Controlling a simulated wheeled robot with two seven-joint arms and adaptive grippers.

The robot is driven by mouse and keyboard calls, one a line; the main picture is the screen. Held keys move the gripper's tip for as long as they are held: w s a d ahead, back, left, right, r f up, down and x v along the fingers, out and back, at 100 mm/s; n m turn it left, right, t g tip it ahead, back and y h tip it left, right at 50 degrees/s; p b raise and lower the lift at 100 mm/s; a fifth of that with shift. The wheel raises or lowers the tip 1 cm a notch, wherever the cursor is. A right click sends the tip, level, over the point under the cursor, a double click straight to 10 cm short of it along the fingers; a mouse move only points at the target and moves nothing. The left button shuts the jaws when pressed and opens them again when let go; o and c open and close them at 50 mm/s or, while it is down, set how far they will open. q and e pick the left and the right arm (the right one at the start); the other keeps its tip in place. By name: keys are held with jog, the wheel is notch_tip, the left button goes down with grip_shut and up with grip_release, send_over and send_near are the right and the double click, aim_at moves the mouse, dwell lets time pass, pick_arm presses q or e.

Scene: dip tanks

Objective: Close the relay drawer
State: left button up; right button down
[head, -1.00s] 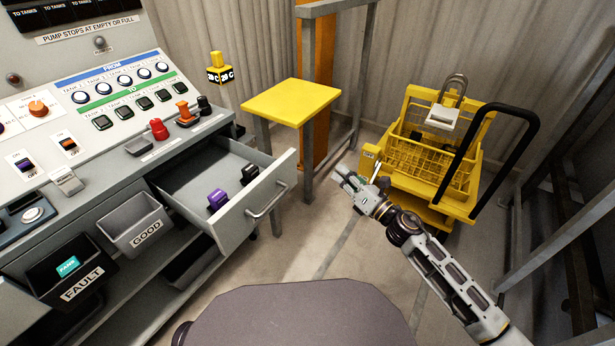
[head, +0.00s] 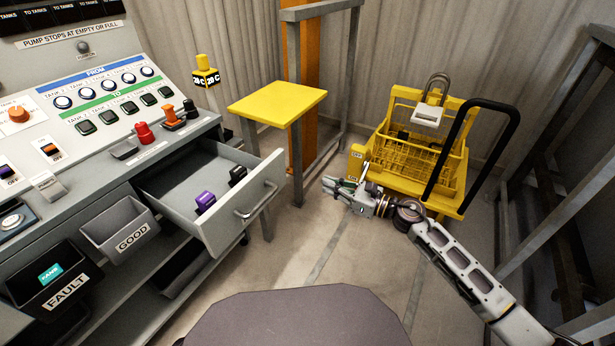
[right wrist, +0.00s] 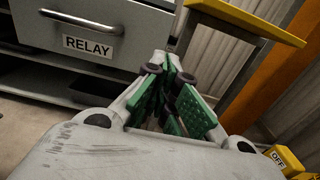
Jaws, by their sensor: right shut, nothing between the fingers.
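The relay drawer (head: 240,222) is pulled out of the console in the head view, with a bar handle (head: 258,200) on its front. A purple relay (head: 205,201) and a black relay (head: 237,174) stand inside it. In the right wrist view the drawer front (right wrist: 140,40), labelled RELAY, fills the upper left, with its handle (right wrist: 80,22) at the top. My right gripper (head: 330,185) is shut and empty, to the right of the drawer and apart from it. Its green-padded fingers (right wrist: 168,90) point toward the drawer's right edge in the wrist view. My left gripper is not in view.
A yellow-topped stand (head: 277,100) is behind the drawer. A yellow cart (head: 410,175) with a black handle is beyond my right arm. The GOOD bin (head: 120,228) and FAULT bin (head: 55,280) sit left of the drawer. Open floor lies right of the drawer.

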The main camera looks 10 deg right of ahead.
jog(key=shift+w+a, duration=0.1)
jog(key=shift+a, duration=0.05)
jog(key=b, duration=0.1)
send_near(283, 167)
jog(key=shift+x, duration=1.75)
jog(key=shift+b+x, duration=0.45)
jog(key=shift+x, duration=0.7)
jog(key=shift+w+a, duration=0.35)
jog(key=shift+a, duration=0.2)
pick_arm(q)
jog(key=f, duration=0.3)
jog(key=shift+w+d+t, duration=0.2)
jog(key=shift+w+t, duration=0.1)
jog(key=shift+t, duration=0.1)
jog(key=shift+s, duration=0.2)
